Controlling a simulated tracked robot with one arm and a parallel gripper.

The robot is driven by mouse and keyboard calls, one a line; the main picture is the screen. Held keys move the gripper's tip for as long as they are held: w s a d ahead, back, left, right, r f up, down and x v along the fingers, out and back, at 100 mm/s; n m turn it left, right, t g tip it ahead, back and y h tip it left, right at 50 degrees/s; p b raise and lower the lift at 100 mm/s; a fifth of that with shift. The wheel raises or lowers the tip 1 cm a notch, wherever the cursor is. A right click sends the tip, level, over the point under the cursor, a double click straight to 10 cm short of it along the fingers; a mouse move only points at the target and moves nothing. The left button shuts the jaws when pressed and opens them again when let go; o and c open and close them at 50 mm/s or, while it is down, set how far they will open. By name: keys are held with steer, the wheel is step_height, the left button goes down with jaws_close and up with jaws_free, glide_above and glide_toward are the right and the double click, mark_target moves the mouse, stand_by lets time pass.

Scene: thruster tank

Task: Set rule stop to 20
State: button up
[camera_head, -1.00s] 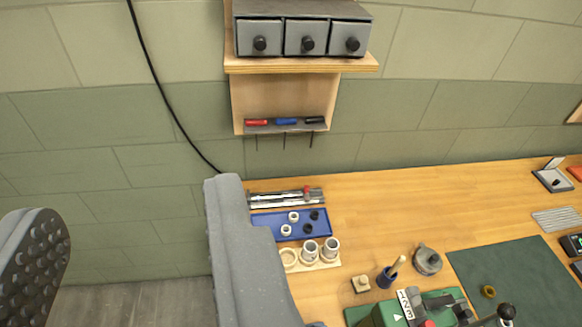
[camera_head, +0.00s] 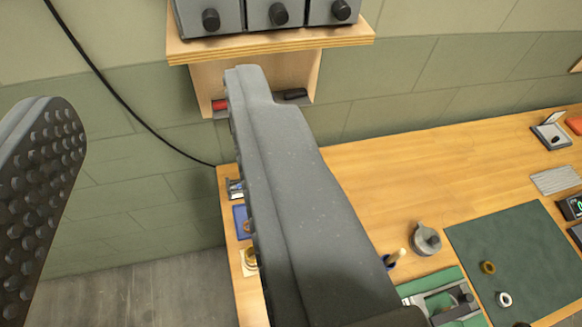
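The metal rule (camera_head: 235,188) lies at the back left corner of the bench. Only its left end shows; my gripper's right finger hides the rest, including the red stop, and its setting cannot be read. My gripper (camera_head: 143,88) is open and empty, its two fingers wide apart. The left finger hangs over the floor side, and the right finger crosses in front of the bench's left part.
A blue tray (camera_head: 241,222) and a wooden holder (camera_head: 248,262) show partly beside the right finger. A green mat (camera_head: 530,260), grey round device (camera_head: 426,239) and green fixture (camera_head: 440,296) stand right. A black cable (camera_head: 110,88) runs down the wall.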

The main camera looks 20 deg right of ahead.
steer(key=w+d+f+m+g+b, duration=0.1)
steer(key=w+f+m+g+b, duration=0.15)
steer(key=w+f, duration=0.9)
steer(key=w+d+f+m+g+b, duration=0.15)
steer(key=w+f+g, duration=0.25)
steer(key=w+f, duration=0.75)
steer(key=w+d+f+m+g+h, duration=0.1)
steer(key=d+f, duration=0.1)
steer(key=f, duration=0.9)
steer(key=w+d+f+m+g+h+b, duration=0.1)
steer(key=d+f+g, duration=0.1)
steer(key=f, duration=1)
steer(key=w+d+f+m+g+b, duration=0.1)
steer(key=d+f+g, duration=0.1)
steer(key=f, duration=1)
steer(key=shift+d+f+m+h, duration=0.1)
steer(key=shift+m+h, duration=0.3)
steer(key=shift+d+f+g, duration=0.1)
steer(key=shift+g, duration=0.15)
steer(key=shift+w+d, duration=1.1)
steer(key=shift+w, duration=0.3)
steer(key=shift+w+d, duration=1.1)
steer(key=shift+w, duration=0.3)
steer(key=shift+w+d+p, duration=0.45)
steer(key=shift+w+d, duration=0.85)
steer(key=shift+w, duration=0.25)
steer(key=shift+w+d, duration=0.25)
steer(key=shift+w, duration=0.1)
steer(key=shift+w+f, duration=0.15)
steer(key=shift+f, duration=0.4)
